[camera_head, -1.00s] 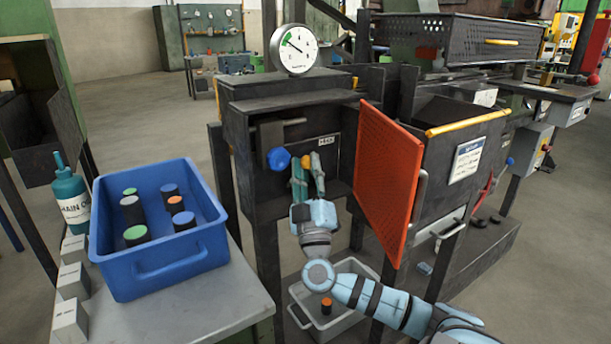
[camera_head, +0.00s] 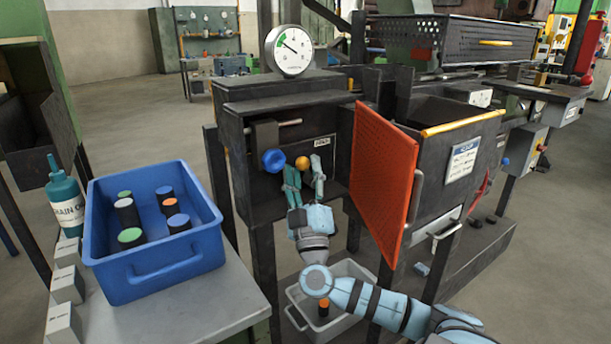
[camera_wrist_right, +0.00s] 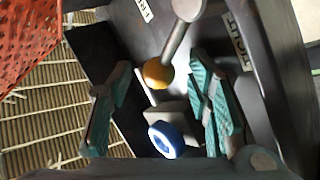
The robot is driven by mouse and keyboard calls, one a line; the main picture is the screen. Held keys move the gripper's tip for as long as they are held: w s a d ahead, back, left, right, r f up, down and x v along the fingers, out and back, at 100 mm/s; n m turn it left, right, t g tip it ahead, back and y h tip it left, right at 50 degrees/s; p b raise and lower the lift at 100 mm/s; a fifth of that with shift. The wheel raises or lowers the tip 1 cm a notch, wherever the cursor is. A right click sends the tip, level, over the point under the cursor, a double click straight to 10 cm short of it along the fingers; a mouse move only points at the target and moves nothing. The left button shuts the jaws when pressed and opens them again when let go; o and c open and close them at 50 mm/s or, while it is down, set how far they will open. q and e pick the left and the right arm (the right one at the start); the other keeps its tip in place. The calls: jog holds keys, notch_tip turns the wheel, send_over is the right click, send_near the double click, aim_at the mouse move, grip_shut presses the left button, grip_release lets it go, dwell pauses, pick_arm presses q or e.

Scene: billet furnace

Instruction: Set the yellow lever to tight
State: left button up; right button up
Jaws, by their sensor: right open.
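The yellow lever's ball knob (camera_head: 302,163) shows inside the open front of the dark machine, right of a round blue knob (camera_head: 273,160). In the right wrist view the lever's yellow ball (camera_wrist_right: 158,73) sits on a grey rod that runs to the top edge, between a label reading "FREE" (camera_wrist_right: 146,8) and one reading "TIGHT" (camera_wrist_right: 238,42). My right gripper (camera_head: 304,172) is open in front of the lever. In the wrist view its fingers (camera_wrist_right: 160,88) stand on either side of the ball, with gaps. My left gripper is out of view.
An orange perforated door (camera_head: 382,180) stands open just right of my right gripper. A pressure gauge (camera_head: 289,50) sits on top of the machine. A grey bin (camera_head: 345,318) is below. A blue crate (camera_head: 155,262) of cylinders stands on the left table.

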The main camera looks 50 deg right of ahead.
jog(key=v, duration=1.1)
jog(key=shift+s+a, duration=0.15)
jog(key=shift+s, duration=0.05)
